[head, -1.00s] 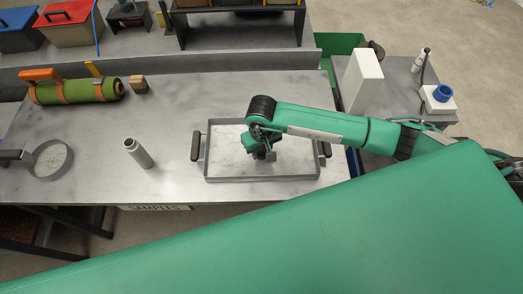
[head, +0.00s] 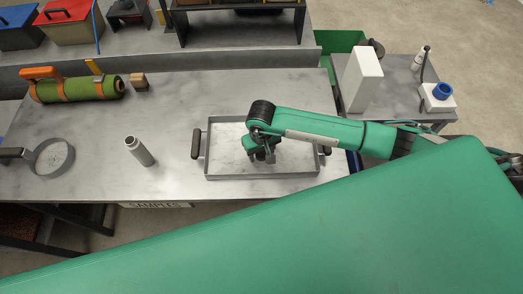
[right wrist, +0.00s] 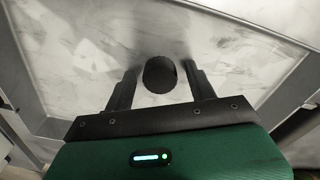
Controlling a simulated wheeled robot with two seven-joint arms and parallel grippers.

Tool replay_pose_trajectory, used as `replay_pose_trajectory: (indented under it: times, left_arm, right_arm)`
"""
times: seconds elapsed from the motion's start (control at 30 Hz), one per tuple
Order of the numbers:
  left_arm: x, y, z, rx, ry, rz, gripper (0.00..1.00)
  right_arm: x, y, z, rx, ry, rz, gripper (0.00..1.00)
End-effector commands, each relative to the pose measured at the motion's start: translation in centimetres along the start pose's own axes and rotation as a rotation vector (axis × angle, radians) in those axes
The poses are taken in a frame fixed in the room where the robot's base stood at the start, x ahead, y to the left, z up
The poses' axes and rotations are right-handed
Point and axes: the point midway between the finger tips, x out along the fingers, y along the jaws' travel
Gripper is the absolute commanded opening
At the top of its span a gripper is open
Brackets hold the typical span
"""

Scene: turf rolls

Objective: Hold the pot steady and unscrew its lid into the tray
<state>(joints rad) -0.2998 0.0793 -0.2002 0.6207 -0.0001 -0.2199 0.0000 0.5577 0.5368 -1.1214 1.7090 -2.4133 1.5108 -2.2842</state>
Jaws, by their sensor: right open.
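The pot (head: 139,151) is a small grey cylinder with a pale, narrower neck, standing on the grey table left of the tray. No lid shows on its neck. The tray (head: 264,177) is shallow and grey-rimmed with a dark handle at each end. My right gripper (head: 262,155) points down over the tray. In the right wrist view its two fingers (right wrist: 160,88) are apart, and a dark round piece, which looks like the lid (right wrist: 160,74), shows between them. Whether it rests on the tray floor is hard to tell. My left gripper is out of view.
A round pan (head: 52,157) lies at the left edge. A white box (head: 362,80) stands on the right side table. The table between pot and tray is clear.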

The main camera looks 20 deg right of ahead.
Motion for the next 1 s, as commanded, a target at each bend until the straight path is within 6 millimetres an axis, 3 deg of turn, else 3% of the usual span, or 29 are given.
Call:
replay_pose_trajectory:
  times: [0.1,0.17,0.5,0.7,1.0]
  left_arm:
    - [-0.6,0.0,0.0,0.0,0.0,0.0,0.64]
    - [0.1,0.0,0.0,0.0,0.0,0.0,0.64]
    - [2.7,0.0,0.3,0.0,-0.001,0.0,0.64]
    - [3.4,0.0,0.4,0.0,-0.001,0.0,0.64]
    - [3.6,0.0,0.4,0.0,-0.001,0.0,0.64]
  right_arm:
    - [-0.5,0.0,0.0,0.001,0.0,0.0,0.57]
    - [-0.9,0.0,-0.1,-0.001,0.003,-0.001,0.57]
    - [-8.0,0.0,-0.2,-0.002,0.006,0.0,0.57]
    - [-11.1,0.0,-0.1,0.0,0.003,0.0,0.57]
    - [-12.3,0.0,0.0,0.0,0.0,0.0,0.57]
